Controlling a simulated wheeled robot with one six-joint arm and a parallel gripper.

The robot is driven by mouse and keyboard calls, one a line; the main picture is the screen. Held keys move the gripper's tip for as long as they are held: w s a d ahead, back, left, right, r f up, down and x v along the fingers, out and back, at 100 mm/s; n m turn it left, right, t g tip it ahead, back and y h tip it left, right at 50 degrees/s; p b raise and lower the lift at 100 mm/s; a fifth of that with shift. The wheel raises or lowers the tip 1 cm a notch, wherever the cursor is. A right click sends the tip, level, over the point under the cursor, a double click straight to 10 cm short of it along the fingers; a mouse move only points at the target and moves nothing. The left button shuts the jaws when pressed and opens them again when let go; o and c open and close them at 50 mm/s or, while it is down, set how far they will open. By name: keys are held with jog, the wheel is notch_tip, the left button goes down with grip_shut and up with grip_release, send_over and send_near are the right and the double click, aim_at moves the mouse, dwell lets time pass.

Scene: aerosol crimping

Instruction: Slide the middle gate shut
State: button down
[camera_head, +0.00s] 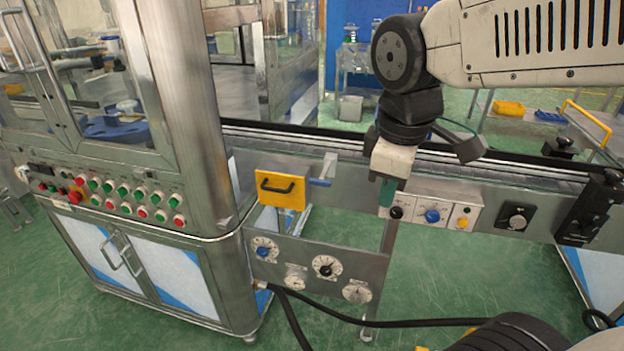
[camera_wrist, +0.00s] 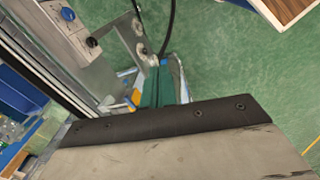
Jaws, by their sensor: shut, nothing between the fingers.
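A yellow plate with a black bar handle (camera_head: 281,189) sits on a metal bracket at the conveyor's near side, just right of the cabinet. It appears to be the gate, but I cannot tell how far it is slid. A metal rod with a blue end (camera_head: 321,182) sticks out beside it. My gripper (camera_head: 387,193) points down to the right of the plate, in front of the conveyor rail, apart from the plate. Its teal fingers (camera_wrist: 158,88) are together and empty. In the wrist view, a sliver of yellow (camera_wrist: 135,97) shows beside them, the rest hidden.
The conveyor (camera_head: 480,178) runs behind my gripper. A control box with a blue knob (camera_head: 432,215) is close on its right. A panel of dials (camera_head: 325,267) hangs below the plate. The cabinet with buttons (camera_head: 120,197) stands left.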

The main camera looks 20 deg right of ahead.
aim_at(326, 171)
jog(key=w+a+f+n+h, duration=0.1)
jog(key=w+a+f+n, duration=0.15)
jog(key=w+n, duration=0.7)
jog(key=w+a+f+n, duration=0.1)
jog(key=w+a+n, duration=0.3)
jog(key=w+n, duration=0.5)
jog(key=shift+n+t, duration=0.4)
jog(key=shift+n, duration=0.35)
jog(key=x, duration=0.3)
jog(key=w+d+x, duration=0.1)
jog(key=x, duration=0.2)
jog(key=d+x, duration=0.1)
jog(key=x, duration=0.3)
jog(key=shift+w+r, duration=0.15)
jog(key=shift+r, duration=0.1)
jog(key=shift+w+d, duration=0.35)
jog(key=shift+w, duration=0.2)
jog(key=w+d, duration=0.2)
jog(key=w, duration=0.1)
jog(key=w+d, duration=0.2)
jog(key=shift+w, duration=0.25)
jog(key=shift+r, duration=0.1)
jog(key=shift+d, duration=0.1)
